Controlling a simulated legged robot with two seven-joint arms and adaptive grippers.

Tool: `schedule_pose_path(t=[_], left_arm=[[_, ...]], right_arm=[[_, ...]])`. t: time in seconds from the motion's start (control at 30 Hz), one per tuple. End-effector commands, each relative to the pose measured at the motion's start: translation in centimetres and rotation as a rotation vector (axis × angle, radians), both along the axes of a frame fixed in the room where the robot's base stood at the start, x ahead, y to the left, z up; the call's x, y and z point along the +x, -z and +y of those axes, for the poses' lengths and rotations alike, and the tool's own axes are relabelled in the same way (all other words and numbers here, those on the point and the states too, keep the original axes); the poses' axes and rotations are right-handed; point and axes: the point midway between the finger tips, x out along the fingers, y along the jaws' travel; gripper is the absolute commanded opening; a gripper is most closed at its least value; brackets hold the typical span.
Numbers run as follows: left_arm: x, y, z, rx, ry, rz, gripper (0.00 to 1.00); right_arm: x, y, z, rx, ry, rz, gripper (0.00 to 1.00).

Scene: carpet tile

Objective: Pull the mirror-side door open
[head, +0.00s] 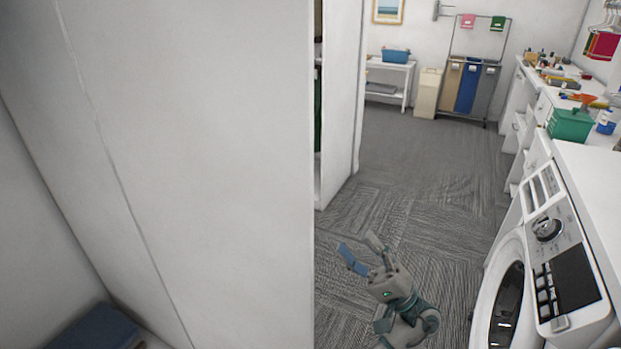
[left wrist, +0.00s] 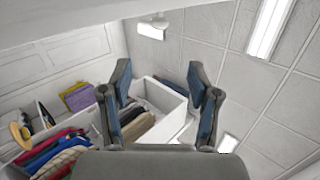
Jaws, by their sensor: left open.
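A large white panel (head: 200,150) fills the left and middle of the head view, with its vertical edge near the centre. Behind that edge stands a second white upright panel (head: 341,100), with a narrow dark gap between them. No mirror shows, so I cannot tell which panel is the mirror-side door. My left gripper (head: 362,250) is over the carpet, right of the panel edge, open and empty. In the left wrist view its two fingers (left wrist: 160,95) are spread, with nothing between them. My right gripper is out of view.
A white washing machine (head: 575,240) and counter stand at right, with a green box (head: 570,125). Laundry bags (head: 467,87) stand at the back. Carpet (head: 420,160) between is clear. The wrist view shows folded clothes (left wrist: 55,155), a white compartment (left wrist: 160,95) and ceiling lights (left wrist: 269,28).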

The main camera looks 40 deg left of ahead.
Motion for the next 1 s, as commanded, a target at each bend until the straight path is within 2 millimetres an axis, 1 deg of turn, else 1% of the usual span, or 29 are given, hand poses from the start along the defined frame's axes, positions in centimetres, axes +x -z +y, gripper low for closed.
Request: schedule_pose_path(t=[0.17, 0.4, 0.6, 0.8, 1.0], left_arm=[[-0.7, -2.3, 2.1, -0.001, -0.001, -0.005, 0.61], [-2.0, -6.2, 6.0, -0.001, -0.002, -0.004, 0.61], [-2.9, -9.3, 8.9, -0.001, -0.002, -0.001, 0.61], [-3.4, -11.2, 10.7, 0.000, 0.001, 0.001, 0.61], [-3.6, -11.8, 11.3, -0.001, 0.001, 0.002, 0.61]], right_arm=[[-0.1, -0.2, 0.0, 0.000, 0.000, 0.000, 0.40], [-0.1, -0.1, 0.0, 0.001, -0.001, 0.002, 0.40], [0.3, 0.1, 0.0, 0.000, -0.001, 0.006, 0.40], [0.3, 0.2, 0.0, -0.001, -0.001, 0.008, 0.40], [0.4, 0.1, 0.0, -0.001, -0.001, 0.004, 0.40]])
